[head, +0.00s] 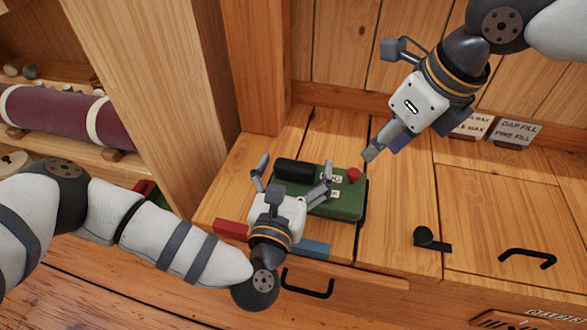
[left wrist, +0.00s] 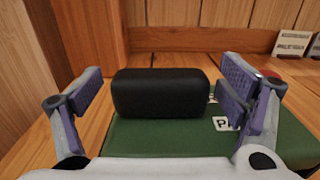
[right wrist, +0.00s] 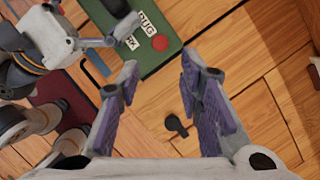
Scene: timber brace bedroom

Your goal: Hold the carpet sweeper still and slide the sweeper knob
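The carpet sweeper is a green box (head: 341,204) on the wooden top, with a black block-shaped part (head: 294,170) at its left and a red knob (head: 354,174) at its right corner. White labels lie on its top. In the left wrist view the black part (left wrist: 160,92) stands between the fingers, with visible gaps on both sides. My left gripper (head: 293,170) is open over the sweeper. My right gripper (head: 378,98) is open and empty, above and to the right of the sweeper.
A black latch-like piece (head: 430,239) and a black handle (head: 527,258) are on the wooden top to the right. Small sign cards (head: 516,133) stand at the back. A timber post (head: 262,65) rises behind the sweeper. Red and blue pieces (head: 231,229) lie at the front edge.

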